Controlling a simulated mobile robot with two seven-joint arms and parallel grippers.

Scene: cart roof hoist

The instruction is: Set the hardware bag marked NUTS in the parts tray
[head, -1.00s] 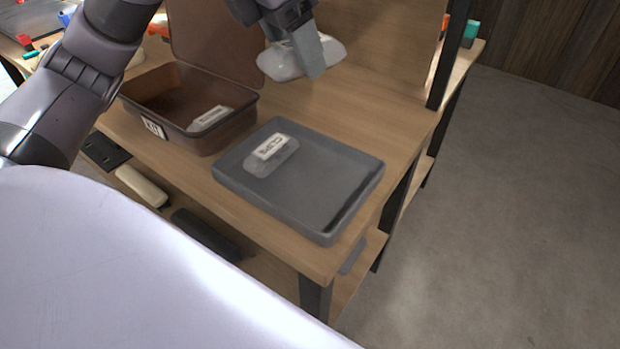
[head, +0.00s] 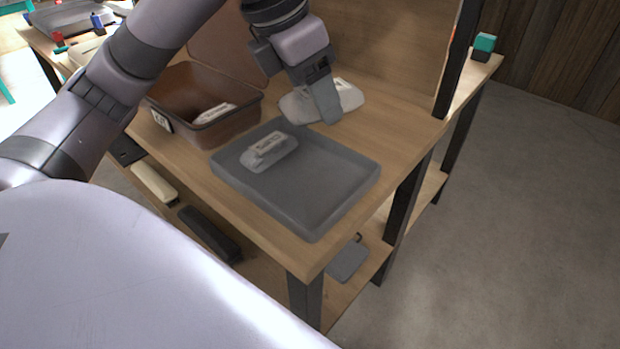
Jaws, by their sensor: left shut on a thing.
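My left gripper (head: 327,110) is shut on a pale, see-through hardware bag (head: 297,107), just behind the far edge of the grey parts tray (head: 325,220). The bag sticks out on both sides of the finger; I cannot read a marking on it, nor tell whether it touches the bench. Another small bag with a white label (head: 268,150) lies in the tray's far left part; its lettering is too blurred to read. A third labelled bag (head: 213,114) lies in the open brown box (head: 235,127). My right gripper is not in view.
The brown box, its lid raised, stands left of the tray on the wooden bench (head: 395,125). The tray's middle and right part are empty. A bench post (head: 458,60) stands at the right. A lower shelf holds a cream roll (head: 154,184) and a dark one (head: 209,234).

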